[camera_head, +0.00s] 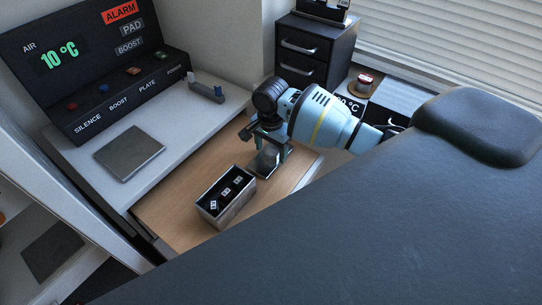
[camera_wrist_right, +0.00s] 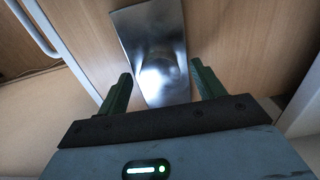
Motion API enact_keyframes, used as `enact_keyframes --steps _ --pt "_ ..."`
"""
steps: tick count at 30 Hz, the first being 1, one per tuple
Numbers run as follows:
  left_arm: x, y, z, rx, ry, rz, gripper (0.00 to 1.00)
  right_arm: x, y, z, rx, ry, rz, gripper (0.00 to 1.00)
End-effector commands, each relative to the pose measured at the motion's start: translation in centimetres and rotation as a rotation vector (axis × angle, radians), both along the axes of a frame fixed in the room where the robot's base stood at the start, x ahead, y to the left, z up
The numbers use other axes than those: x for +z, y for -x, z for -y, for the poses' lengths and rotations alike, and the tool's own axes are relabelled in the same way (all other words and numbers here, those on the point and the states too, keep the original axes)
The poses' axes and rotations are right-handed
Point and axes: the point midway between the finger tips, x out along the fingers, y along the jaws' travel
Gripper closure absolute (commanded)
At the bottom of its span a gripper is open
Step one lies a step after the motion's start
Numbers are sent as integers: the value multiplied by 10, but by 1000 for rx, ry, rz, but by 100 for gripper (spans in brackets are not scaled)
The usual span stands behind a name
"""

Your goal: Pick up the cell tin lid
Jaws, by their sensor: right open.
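The cell tin lid is a flat, shiny metal plate (camera_wrist_right: 150,40) lying on the wooden surface in the right wrist view. In the head view the lid (camera_head: 265,164) shows partly beneath my right gripper (camera_head: 266,148). My right gripper is open, and its two dark green fingers (camera_wrist_right: 163,82) stand on either side of the lid's near end, with nothing gripped. Whether the fingers touch the lid, I cannot tell. The open cell tin (camera_head: 238,204) stands on the wood to the lower left of the lid, with several small cells inside. My left gripper is not in view.
A dark control panel (camera_head: 75,103) with a 10 °C display stands at the back left. A grey square plate (camera_head: 128,153) lies on the white counter. A black drawer cabinet (camera_head: 305,50) stands behind my right arm. Bare wood (camera_head: 185,200) lies left of the tin.

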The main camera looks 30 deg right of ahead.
Motion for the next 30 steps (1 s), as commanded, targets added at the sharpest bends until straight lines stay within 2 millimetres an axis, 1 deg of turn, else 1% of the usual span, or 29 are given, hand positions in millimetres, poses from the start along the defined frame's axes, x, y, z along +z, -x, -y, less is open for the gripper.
enact_keyframes --steps 2,13,20,23,26,30 --pt "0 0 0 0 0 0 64 0 0 0 0 0 -1 32" --pt "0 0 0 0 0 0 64 0 0 0 0 0 -1 81" --pt "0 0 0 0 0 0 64 1 0 0 0 0 0 81" --pt "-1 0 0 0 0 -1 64 7 0 0 1 0 1 81" --pt "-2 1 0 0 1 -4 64 21 -1 0 1 -1 2 81" --pt "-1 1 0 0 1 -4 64 48 -1 0 0 -2 4 81"
